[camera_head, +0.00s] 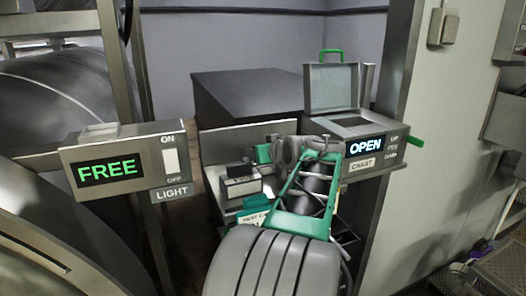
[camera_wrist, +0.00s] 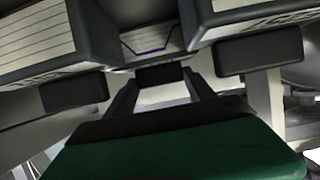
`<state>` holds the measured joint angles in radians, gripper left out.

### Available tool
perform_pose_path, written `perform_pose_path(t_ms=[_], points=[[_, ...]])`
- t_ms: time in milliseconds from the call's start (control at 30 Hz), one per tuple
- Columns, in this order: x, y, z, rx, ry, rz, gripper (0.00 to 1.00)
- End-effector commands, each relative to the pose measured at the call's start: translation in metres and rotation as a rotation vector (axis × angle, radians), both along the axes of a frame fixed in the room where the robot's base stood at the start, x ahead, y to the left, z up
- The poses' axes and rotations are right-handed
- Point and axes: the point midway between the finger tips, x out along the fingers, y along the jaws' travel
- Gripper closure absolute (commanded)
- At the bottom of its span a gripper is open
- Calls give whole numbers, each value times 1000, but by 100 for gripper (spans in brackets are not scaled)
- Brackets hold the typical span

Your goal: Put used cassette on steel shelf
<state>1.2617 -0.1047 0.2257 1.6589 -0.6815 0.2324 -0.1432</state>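In the wrist view, a cassette with a purple trace on pale paper (camera_wrist: 152,45) lies straight ahead. Its dark handle block (camera_wrist: 160,75) is between the two dark fingertips of my gripper (camera_wrist: 160,84). The fingers stand apart on either side of that block. I cannot tell whether they press on it. In the head view, my gripper (camera_head: 262,155) is over the shelf area left of the recorder, partly hidden by my arm. A dark-framed cassette (camera_head: 241,187) with a pale label is just below and left of it. The steel shelf is mostly hidden.
Lined cassettes flank the fingers closely, at left (camera_wrist: 50,45) and right (camera_wrist: 245,5). The chart recorder (camera_head: 362,165) reads OPEN; its lid (camera_head: 333,88) is raised. A light panel (camera_head: 120,165) reading FREE stands at left, near the large steel vessel (camera_head: 60,95).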

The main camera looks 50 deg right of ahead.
Motion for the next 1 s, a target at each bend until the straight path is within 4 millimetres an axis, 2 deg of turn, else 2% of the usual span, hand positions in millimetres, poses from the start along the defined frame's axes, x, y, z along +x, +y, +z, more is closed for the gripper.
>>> perform_pose_path(t_ms=[33, 267, 567, 667, 1000], points=[[0, 0, -1, 0, 0, 0, 34], [0, 0, 0, 1, 0, 0, 15], [-2, 1, 2, -1, -1, -1, 15], [-14, 6, 7, -3, -2, -4, 15], [-81, 45, 38, -2, 0, -7, 15]])
